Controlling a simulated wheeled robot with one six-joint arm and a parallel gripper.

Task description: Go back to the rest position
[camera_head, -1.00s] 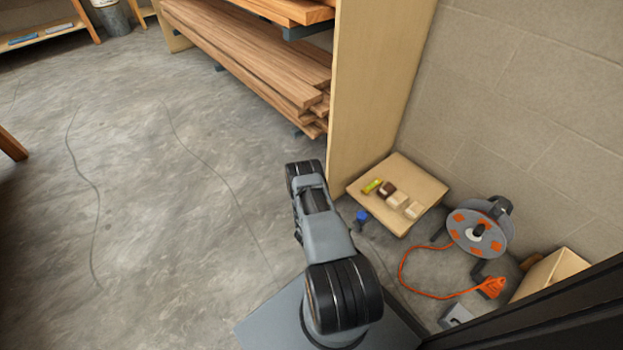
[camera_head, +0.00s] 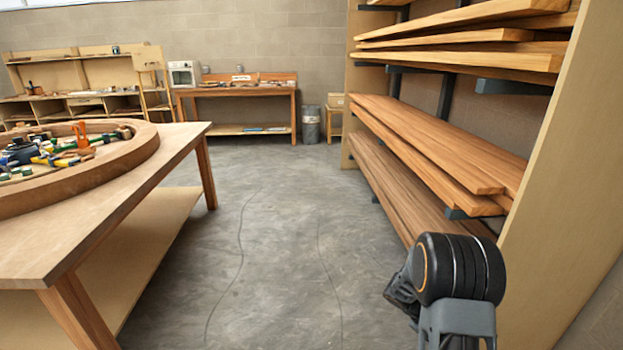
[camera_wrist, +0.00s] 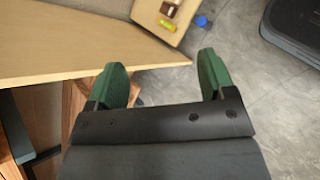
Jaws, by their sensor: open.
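My gripper (camera_wrist: 162,80) shows in the wrist view with its two green fingers apart and nothing between them. It is above the floor, by the light wooden end panel of the lumber rack (camera_wrist: 75,35). In the head view my arm is at the lower right in front of the rack, and the fingers cannot be made out there. In the wrist view a small low table (camera_wrist: 140,12) stands past the gripper at the top. A yellow-green item (camera_wrist: 166,25) and brown blocks lie on it, and a blue item (camera_wrist: 201,21) is beside its edge.
The rack's lumber boards (camera_head: 430,150) and end panel (camera_head: 570,150) are close to my arm on the right. A workbench (camera_head: 110,190) with a curved wooden form (camera_head: 80,185) stands at left. The concrete floor (camera_head: 270,240) between them is clear. A back bench (camera_head: 240,91) and bin (camera_head: 310,125) stand far off.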

